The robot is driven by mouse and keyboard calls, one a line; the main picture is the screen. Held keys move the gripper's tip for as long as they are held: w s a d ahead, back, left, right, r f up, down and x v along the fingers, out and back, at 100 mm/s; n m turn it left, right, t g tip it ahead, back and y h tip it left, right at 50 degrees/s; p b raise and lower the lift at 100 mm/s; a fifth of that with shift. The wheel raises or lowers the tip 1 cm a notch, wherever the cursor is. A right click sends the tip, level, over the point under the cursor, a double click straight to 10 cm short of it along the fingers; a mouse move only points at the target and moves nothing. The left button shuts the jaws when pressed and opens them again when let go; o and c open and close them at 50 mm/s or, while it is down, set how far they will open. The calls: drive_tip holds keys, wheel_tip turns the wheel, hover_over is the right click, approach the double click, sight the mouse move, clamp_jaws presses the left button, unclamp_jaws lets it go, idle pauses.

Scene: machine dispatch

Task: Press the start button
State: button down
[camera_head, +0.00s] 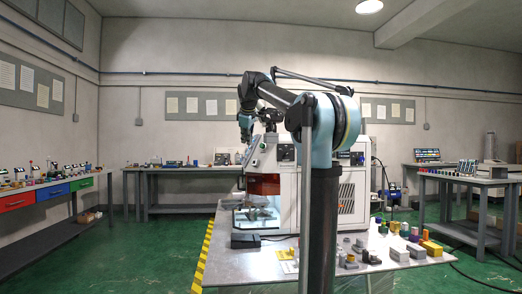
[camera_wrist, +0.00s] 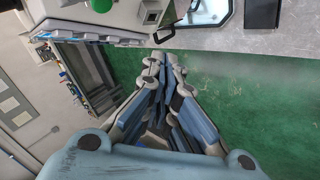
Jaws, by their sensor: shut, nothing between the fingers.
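The white machine (camera_head: 284,212) stands on the table in the head view, with a dark panel (camera_head: 286,153) on its upper front. I cannot tell which part is the start button. My gripper (camera_wrist: 166,62) is shut and empty, with its fingertips below and right of the green parts in the picture. In the head view, my gripper (camera_head: 246,136) is at the machine's upper left front; contact is unclear.
The grey table (camera_head: 230,272) holds several small blocks (camera_head: 400,254) and a black box (camera_head: 246,240) in front of the machine. Benches stand at the left (camera_head: 60,205), the back and the right (camera_head: 470,181). Green floor (camera_head: 135,255) is open on the left.

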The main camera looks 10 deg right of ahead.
sight(262, 146)
drive_tip(key=shift+w+a+r+n, duration=0.2)
drive_tip(key=shift+w+a+r, duration=0.1)
drive_tip(key=shift+w+r, duration=0.25)
drive_tip(key=shift+w+a+r+n, duration=0.2)
drive_tip(key=shift+w+a+r, duration=0.1)
drive_tip(key=shift+w+r, duration=0.2)
drive_tip(key=w+d+f, duration=0.3)
drive_tip(key=w+d, duration=0.3)
idle(1.5)
drive_tip(key=shift+w+d, duration=0.15)
drive_tip(key=shift+d, duration=0.1)
drive_tip(key=shift+w+d+f, duration=0.15)
drive_tip(key=shift+w+d, duration=0.1)
idle(1.0)
idle(0.3)
drive_tip(key=shift+s+a+r, duration=0.25)
drive_tip(key=shift+s+a, duration=0.25)
drive_tip(key=shift+a, duration=0.05)
drive_tip(key=shift+s, duration=0.1)
